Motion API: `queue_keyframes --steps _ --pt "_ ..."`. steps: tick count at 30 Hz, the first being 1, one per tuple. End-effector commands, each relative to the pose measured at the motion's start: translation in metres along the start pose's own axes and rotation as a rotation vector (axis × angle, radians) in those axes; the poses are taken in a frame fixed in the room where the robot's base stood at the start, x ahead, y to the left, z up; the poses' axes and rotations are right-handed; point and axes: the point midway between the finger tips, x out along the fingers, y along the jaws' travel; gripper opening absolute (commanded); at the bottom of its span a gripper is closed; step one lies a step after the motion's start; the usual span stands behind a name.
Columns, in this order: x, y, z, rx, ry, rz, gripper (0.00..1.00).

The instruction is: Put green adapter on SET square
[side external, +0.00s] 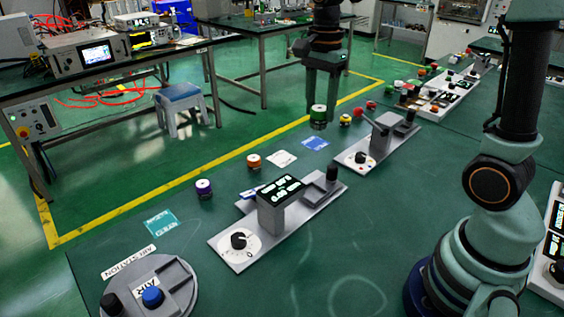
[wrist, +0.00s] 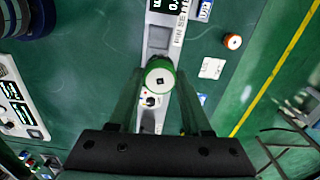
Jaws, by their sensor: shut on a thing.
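My gripper (side external: 320,104) points down and is shut on the green adapter (side external: 318,117), holding it above the table near the blue square (side external: 315,143). In the wrist view the green adapter (wrist: 160,76) shows between the two fingers, its pale round top facing the camera. Flat marked squares lie on the table: the blue one, a white one (side external: 282,159) to its left, and a teal one (side external: 160,222) near the left. Their lettering is too small to read, so I cannot tell which is SET.
A grey station with a display (side external: 280,190) and another grey station (side external: 360,155) stand nearer the camera. Yellow (side external: 345,120) and red (side external: 358,112) adapters stand to the right.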

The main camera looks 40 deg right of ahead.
Motion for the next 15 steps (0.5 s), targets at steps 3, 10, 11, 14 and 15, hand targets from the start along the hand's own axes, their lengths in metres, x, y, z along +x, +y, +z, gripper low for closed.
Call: queue_keyframes --steps 3,10,11,14,15 --pt "-0.007 -0.010 -0.003 0.049 0.000 -0.001 0.00" --pt "-0.018 -0.053 -0.017 0.293 0.000 0.001 0.00" --pt "-0.019 -0.059 -0.019 0.332 0.000 0.000 0.00" --pt "-0.021 -0.079 -0.025 0.458 0.000 0.001 0.00" --pt "-0.021 -0.087 -0.028 0.510 0.000 0.002 0.00"
